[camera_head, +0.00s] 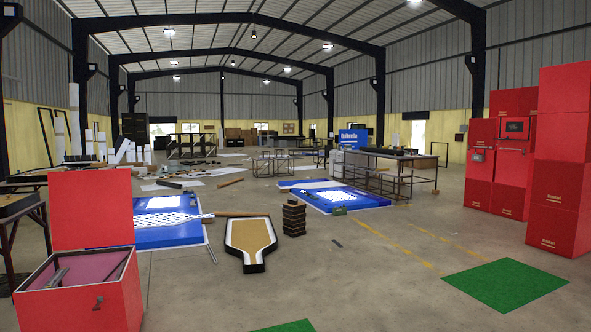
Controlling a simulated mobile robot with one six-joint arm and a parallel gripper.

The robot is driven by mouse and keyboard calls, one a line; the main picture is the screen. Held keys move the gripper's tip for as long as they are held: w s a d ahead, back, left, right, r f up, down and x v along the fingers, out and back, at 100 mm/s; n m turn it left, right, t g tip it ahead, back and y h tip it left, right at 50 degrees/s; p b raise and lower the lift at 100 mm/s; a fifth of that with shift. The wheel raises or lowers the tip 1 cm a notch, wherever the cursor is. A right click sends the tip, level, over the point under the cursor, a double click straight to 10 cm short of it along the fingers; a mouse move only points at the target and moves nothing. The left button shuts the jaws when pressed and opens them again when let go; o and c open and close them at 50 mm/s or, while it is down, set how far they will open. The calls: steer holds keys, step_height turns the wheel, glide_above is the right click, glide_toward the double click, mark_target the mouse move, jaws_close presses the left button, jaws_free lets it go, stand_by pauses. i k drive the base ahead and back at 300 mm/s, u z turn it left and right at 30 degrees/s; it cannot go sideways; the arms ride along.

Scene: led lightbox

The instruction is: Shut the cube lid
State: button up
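A red cube-shaped box (118,302) stands on the floor at the lower left. Its red lid (91,208) is open and stands upright at the back edge. The inside of the box looks pinkish, and a small grey object (57,278) shows near its left inner side; I cannot tell what it is. A small dark latch or handle (98,303) is on the front face. The bottom of the box is cut off by the picture edge. My gripper is not in view.
Stacked red cubes (562,150) stand at the right. A dark table (22,208) is left of the box. Blue panels (160,215), a bottle-shaped board (250,240) and a dark stack (294,218) lie or stand beyond it. The floor right of the box is largely clear.

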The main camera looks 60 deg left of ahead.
mark_target(89, 209)
steer(key=u, duration=0.4)
steer(key=k, duration=1.25)
steer(key=u, duration=1)
steer(key=i, duration=1.2)
steer(key=u, duration=1.35)
steer(key=i, duration=1.6)
steer(key=u, duration=0.55)
steer(key=i, duration=3.1)
steer(key=z, duration=0.25)
